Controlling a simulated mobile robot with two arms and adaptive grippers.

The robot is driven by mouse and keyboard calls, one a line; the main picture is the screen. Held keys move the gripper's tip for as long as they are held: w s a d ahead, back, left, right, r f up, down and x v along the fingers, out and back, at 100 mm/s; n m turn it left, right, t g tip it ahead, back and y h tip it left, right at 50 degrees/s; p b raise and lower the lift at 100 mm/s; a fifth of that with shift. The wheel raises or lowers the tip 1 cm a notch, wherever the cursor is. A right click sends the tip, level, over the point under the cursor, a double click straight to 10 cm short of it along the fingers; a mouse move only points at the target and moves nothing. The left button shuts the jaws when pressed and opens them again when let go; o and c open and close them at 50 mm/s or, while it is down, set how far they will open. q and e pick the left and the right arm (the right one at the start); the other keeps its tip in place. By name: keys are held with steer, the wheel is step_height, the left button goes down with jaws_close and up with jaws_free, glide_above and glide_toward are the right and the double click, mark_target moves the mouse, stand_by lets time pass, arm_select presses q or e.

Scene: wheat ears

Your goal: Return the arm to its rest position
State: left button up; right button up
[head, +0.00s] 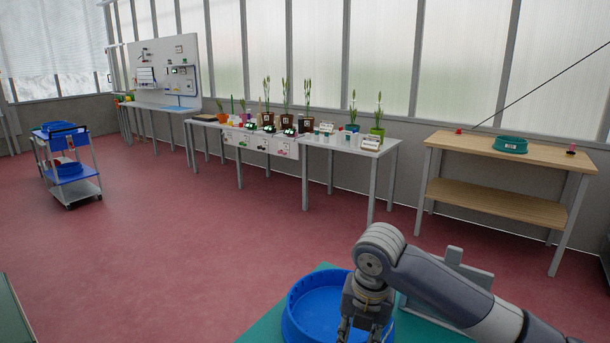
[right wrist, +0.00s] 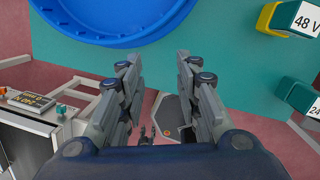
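My right arm comes in from the lower right in the head view, bent at a grey joint, with its gripper (head: 360,329) pointing down over the edge of a round blue tray (head: 300,300). In the right wrist view the two fingers of this gripper (right wrist: 156,62) stand apart with nothing between them. The blue tray's rim (right wrist: 112,40) shows beyond the fingertips at the top. My left arm and gripper are not in the head view.
The tray lies on a teal surface (head: 262,331). Blocks marked 48 V (right wrist: 299,19) and 24 (right wrist: 301,97) stand at the wrist view's right. A wooden table (head: 460,154), plant bench (head: 345,151) and blue trolley (head: 73,174) stand farther off, with open red floor between.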

steer(key=s+a+f+m+t+y, duration=0.1)
steer(key=s+a+f+m+y, duration=0.4)
steer(key=s+f+m, duration=0.85)
steer(key=s+d+f+m+h, duration=0.3)
steer(key=s+d+m, duration=0.5)
steer(key=s+d+f+m+h, duration=0.2)
steer(key=s+d+f+m, duration=0.1)
steer(key=s+d+m, duration=0.5)
step_height(320, 180, down, 26)
steer(key=s+a, duration=0.1)
steer(key=s+d+f+g, duration=0.1)
steer(key=s+d+f, duration=0.2)
steer(key=s+f, duration=1.2)
steer(key=shift+s+f+g, duration=0.25)
steer(key=shift+s+g, duration=0.15)
steer(key=shift+s, duration=0.45)
